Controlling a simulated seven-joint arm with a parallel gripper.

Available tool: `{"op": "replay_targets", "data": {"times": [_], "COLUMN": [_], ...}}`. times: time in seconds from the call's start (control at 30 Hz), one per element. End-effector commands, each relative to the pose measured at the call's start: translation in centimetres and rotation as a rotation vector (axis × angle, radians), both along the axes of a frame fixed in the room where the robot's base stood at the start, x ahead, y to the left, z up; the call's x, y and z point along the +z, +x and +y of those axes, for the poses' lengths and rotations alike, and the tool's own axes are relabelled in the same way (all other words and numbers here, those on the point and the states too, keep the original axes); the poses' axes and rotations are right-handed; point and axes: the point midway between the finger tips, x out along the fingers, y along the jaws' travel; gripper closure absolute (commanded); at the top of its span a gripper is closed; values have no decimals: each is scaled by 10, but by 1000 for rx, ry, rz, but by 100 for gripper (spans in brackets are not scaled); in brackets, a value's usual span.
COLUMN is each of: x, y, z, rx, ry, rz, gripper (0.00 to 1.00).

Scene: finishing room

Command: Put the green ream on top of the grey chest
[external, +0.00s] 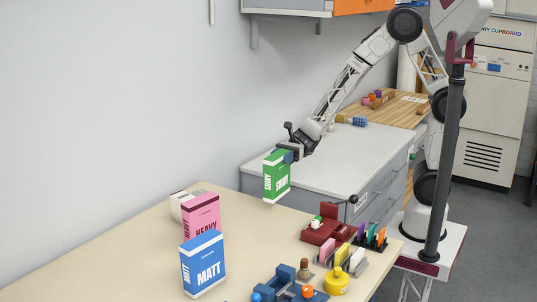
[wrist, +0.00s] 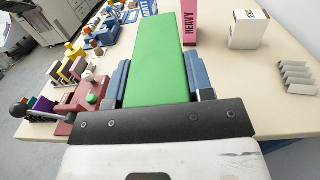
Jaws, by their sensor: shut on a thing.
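The green ream (external: 277,176), with white lettering and a white lower band, is held upright in my gripper (external: 290,153). It hangs in the air near the table's far edge, in front of the grey chest in the external view. In the wrist view the green ream (wrist: 158,60) lies between the two blue-padded fingers of my gripper (wrist: 160,85), which are shut on it. The grey chest (external: 330,155) has a light flat top and drawers on its right side. The chest does not show clearly in the wrist view.
A pink ream (external: 202,215), a blue ream (external: 203,264) and a white box (external: 180,205) stand on the cream table (external: 120,255). A dark red device (external: 325,222), racks and a yellow pot (external: 337,281) crowd its right side.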

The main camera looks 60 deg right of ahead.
Motion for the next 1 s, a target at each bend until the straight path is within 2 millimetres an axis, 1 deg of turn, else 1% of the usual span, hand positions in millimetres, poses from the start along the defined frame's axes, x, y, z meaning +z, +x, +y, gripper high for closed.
{"op": "replay_targets", "data": {"times": [0.17, 0.37, 0.67, 1.0], "x": [3, 5, 8, 10], "y": [9, 27, 61, 93], "z": [-10, -30, -77, -139], "rx": [-49, -152, -362, -603], "ry": [2, 2, 2, 2], "rz": [-4, -3, -3, -2], "gripper": [100, 100, 100, 100]}}
